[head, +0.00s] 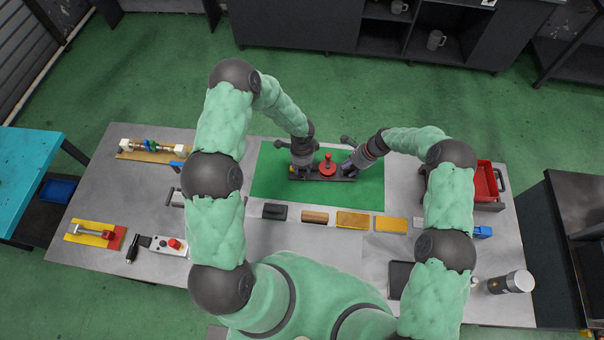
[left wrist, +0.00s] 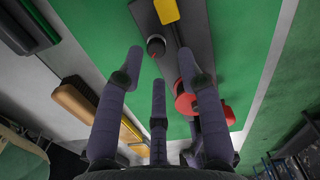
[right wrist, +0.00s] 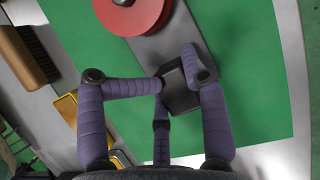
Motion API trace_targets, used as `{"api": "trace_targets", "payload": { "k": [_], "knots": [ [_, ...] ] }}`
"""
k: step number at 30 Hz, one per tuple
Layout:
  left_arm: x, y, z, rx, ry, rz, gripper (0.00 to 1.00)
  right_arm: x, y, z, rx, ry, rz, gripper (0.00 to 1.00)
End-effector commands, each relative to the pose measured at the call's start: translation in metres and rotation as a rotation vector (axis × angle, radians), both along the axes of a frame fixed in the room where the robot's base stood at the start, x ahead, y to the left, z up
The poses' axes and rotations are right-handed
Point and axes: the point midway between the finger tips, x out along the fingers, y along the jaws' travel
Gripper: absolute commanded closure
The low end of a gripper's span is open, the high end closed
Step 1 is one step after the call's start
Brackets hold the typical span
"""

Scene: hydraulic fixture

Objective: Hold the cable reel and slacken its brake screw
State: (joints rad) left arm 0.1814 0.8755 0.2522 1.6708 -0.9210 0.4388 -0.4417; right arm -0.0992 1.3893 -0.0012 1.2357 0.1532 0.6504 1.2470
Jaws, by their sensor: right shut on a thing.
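The cable reel (head: 327,169) is a red disc with a red upright knob, on a dark base plate (head: 322,178) on the green mat. The right wrist view shows the red disc (right wrist: 133,12) at its top edge. My right gripper (head: 349,167) is shut on the dark block (right wrist: 180,92) at the base's right end. My left gripper (head: 301,166) is over the base's left part. In the left wrist view its fingers (left wrist: 160,68) are spread and empty, near a small black round knob (left wrist: 156,46), perhaps the brake screw. A yellow piece (left wrist: 166,10) lies beyond it.
A red bin (head: 487,182) stands right and a steel flask (head: 511,282) front right. A pipe fixture (head: 152,148) and a toggle clamp (head: 95,234) are left. The mat's right part is bare.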

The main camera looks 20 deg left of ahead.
Motion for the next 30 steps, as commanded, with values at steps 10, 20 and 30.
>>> {"api": "trace_targets", "payload": {
  "k": [10, 20, 30],
  "knots": [
    [0.000, 0.000, -0.036, -0.001, 0.002, 0.003, 0.63, -0.006, 0.000, -0.005, -0.002, 0.010, 0.005, 0.98],
    [0.000, 0.000, -0.042, -0.001, 0.000, 0.002, 0.63, -0.006, 0.000, -0.005, -0.002, 0.011, 0.005, 0.98],
    [0.000, 0.000, -0.042, -0.001, 0.000, 0.003, 1.00, -0.006, 0.000, -0.006, -0.002, 0.012, 0.006, 0.98]
  ]
}}
